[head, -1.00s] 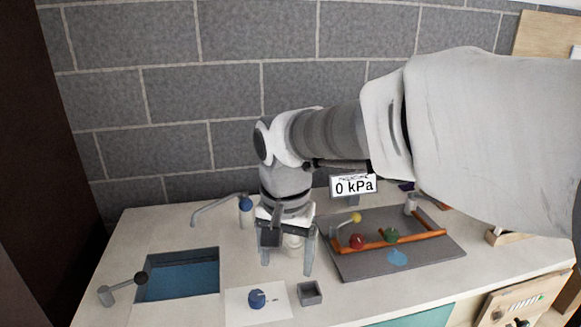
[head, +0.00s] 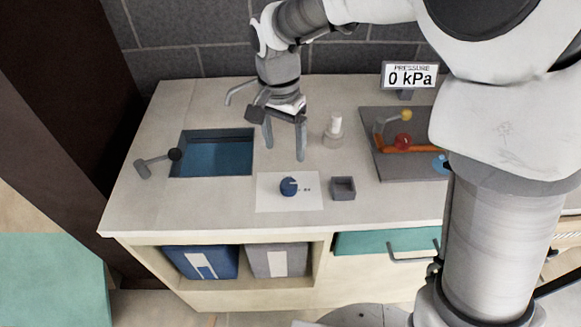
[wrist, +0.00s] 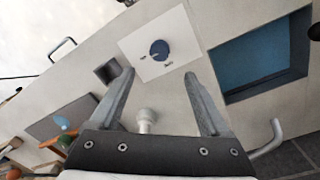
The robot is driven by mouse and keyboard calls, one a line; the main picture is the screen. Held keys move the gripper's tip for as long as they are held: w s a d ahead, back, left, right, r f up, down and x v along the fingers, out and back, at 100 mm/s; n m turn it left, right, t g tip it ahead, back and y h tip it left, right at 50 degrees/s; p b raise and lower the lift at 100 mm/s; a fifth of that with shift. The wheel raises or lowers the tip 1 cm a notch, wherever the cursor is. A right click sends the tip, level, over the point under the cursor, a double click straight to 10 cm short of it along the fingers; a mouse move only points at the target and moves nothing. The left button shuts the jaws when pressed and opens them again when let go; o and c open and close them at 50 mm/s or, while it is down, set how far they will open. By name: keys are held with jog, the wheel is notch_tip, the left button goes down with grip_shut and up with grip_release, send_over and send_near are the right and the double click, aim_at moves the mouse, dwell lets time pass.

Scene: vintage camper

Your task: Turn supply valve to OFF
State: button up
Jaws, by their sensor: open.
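A round blue knob (head: 289,187) sits on a white plate (head: 268,203) with small, unreadable markings. It also shows in the wrist view (wrist: 160,50), beyond my fingertips. A grey board (head: 400,174) at the right carries orange pipe, a red knob (head: 403,142) and a yellow-tipped lever (head: 406,115); my arm hides its right part. I cannot tell which of these is the supply valve. My gripper (head: 285,152) is open and empty, pointing down above the counter, behind the blue knob and apart from it. The pressure sign (head: 410,77) reads 0 kPa.
A small grey box (head: 343,188) stands right of the plate. A white-topped bottle-like object (head: 334,130) stands right of my gripper. A blue sink (head: 213,158) with a black-tipped lever (head: 160,163) is at the left. The counter's front strip is clear.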

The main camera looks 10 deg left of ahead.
aim_at(288, 184)
jog(key=f, duration=1.2)
jog(key=shift+s+d+f+b, duration=0.1)
jog(key=shift+d+b, duration=0.25)
grip_shut()
